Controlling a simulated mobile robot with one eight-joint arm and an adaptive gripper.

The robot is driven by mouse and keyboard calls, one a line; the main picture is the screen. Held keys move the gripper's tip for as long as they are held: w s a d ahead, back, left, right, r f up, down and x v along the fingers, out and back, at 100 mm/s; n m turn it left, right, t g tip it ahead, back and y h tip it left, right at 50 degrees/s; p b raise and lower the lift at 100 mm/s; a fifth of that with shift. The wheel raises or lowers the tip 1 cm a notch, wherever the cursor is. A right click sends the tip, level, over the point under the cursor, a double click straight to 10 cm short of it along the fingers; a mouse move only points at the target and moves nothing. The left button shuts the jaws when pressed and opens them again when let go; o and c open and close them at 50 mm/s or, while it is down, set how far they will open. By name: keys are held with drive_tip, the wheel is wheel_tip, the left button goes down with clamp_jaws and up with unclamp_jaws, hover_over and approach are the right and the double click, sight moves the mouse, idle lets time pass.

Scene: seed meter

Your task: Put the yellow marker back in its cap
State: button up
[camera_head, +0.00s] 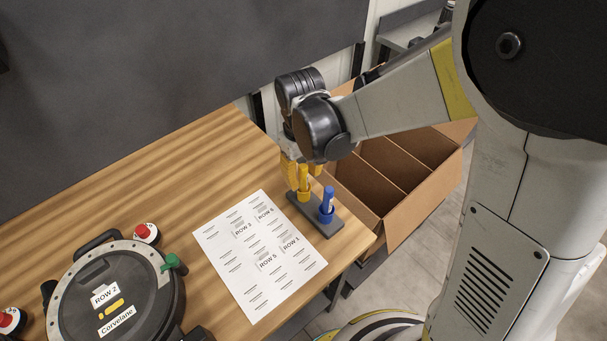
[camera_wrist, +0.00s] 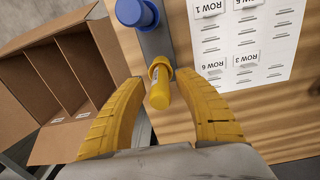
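The yellow marker (camera_head: 303,180) stands upright in a yellow cap (camera_head: 301,195) on a grey holder (camera_head: 320,230) at the table's right edge. In the wrist view the marker (camera_wrist: 160,92) points toward the camera, with the wider yellow cap (camera_wrist: 160,66) behind it; how deep it sits is hard to tell. My gripper (camera_wrist: 162,77) is open, with its yellow fingers on either side of the marker and visible gaps between. In the head view my gripper (camera_head: 300,165) is above and around the marker's upper part.
A blue marker (camera_head: 327,199) stands in the holder's other place, close to the yellow one. A printed sheet (camera_head: 258,255) lies left of the holder. An open divided cardboard box (camera_head: 410,215) is beyond the table edge. A round black seed meter (camera_head: 115,290) sits at lower left.

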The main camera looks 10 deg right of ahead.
wheel_tip(320, 180, up, 12)
drive_tip(key=shift+s+a, duration=0.15)
drive_tip(key=s+d+m+t+b, duration=0.2)
drive_tip(key=s+d+m+t, duration=0.4)
drive_tip(key=s+d, duration=0.4)
drive_tip(key=shift+s+d+r+t, duration=0.25)
drive_tip(key=shift+d+t, duration=0.15)
drive_tip(key=shift+d, duration=1.5)
